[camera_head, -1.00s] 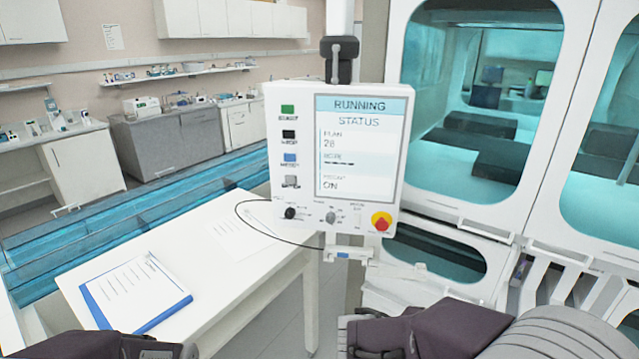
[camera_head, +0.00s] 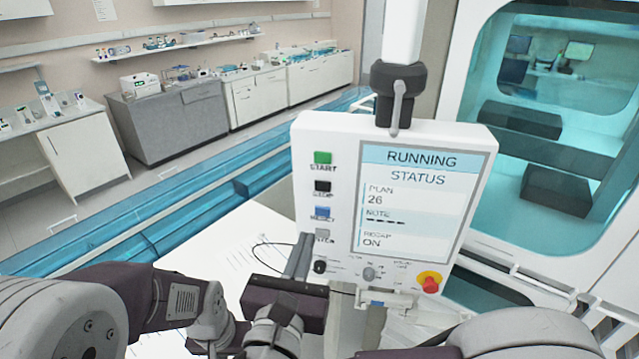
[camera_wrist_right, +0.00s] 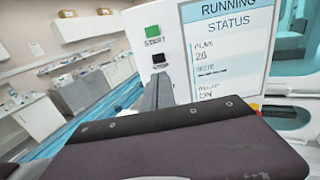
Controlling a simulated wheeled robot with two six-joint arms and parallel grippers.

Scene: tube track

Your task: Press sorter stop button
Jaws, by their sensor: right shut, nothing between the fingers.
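The white control panel (camera_head: 335,135) hangs from a post, and its screen (camera_head: 415,200) reads RUNNING. In its left column is a black stop button (camera_head: 323,186), below the green start button (camera_head: 323,157) and above a blue one (camera_head: 322,213). My right gripper (camera_head: 303,245) is shut and empty in front of the panel's lower left, its fingertips below the black button in the picture. In the right wrist view the fingers (camera_wrist_right: 157,90) point up just under the black button (camera_wrist_right: 158,59). A gap to the panel cannot be judged. My left arm shows, but its fingers do not.
A red knob on a yellow base (camera_head: 430,282) and small dark knobs sit along the panel's bottom edge. A white table (camera_head: 262,222) with paper and a thin cable lies below. A blue track (camera_head: 190,210) runs behind it. A glazed white cabinet (camera_head: 470,45) stands at right.

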